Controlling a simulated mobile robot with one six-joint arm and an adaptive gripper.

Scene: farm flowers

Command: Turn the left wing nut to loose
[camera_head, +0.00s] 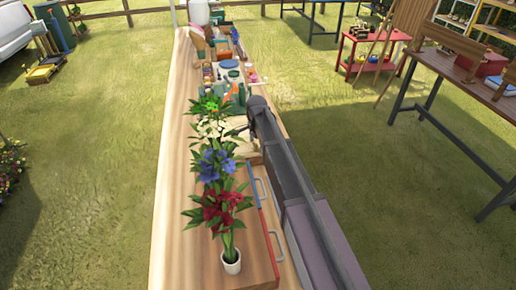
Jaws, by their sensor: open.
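No wing nut can be made out in this view; the part of the bench around the end of my arm is small and crowded. My arm reaches from the lower right up along the right side of the wooden bench (172,190). My gripper (238,131) appears as a small dark shape at the arm's far end, over the bench, just right of the white flowers. It is open, with nothing seen in it. Its fingertips are too small and partly hidden to place against any part.
A vase (231,262) of red flowers (224,205) stands at the bench's near end, with blue flowers (214,165) and white flowers (213,130) beyond. The bench's left strip is bare.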

